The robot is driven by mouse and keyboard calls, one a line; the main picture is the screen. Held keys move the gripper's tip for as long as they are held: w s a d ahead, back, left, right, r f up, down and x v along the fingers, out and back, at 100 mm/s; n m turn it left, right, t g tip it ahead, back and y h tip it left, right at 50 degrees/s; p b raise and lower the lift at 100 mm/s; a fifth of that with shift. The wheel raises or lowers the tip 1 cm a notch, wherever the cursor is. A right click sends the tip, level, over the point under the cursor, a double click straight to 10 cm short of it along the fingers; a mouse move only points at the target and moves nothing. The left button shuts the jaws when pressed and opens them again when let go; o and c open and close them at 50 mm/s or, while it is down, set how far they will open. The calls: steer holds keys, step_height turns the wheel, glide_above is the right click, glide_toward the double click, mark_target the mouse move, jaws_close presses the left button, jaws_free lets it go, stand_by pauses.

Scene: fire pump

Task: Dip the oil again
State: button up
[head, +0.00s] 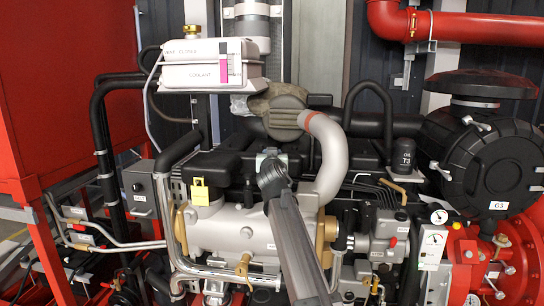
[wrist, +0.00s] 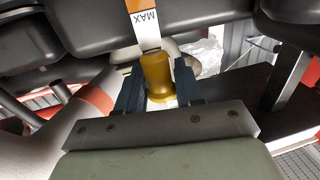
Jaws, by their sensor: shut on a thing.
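My gripper (wrist: 158,84) is shut on the yellow-brown handle of the dipstick (wrist: 157,72), one dark finger on each side. From the handle, the dipstick's white band marked MAX (wrist: 146,25) runs away from my fingers, with an orange-brown stretch beyond it at the top edge of the wrist view. Its far end is out of that view, so I cannot tell whether it is in a tube. In the head view my gripper (head: 271,172) is over the middle of the engine (head: 225,229), and I cannot make out the dipstick there.
A white coolant tank (head: 205,65) stands at the upper left. A curved grey pipe (head: 332,160) rises close to the right of my gripper. A black cap marked OIL T3 (head: 403,155) and a large black round housing (head: 478,150) are further right. Dark engine covers crowd the wrist view.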

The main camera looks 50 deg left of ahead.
jaws_close()
steer(key=shift+f, duration=2.25)
steer(key=o, duration=0.7)
jaws_free()
steer(key=shift+d, duration=0.1)
steer(key=v, duration=1.3)
steer(key=shift+s+d, duration=0.25)
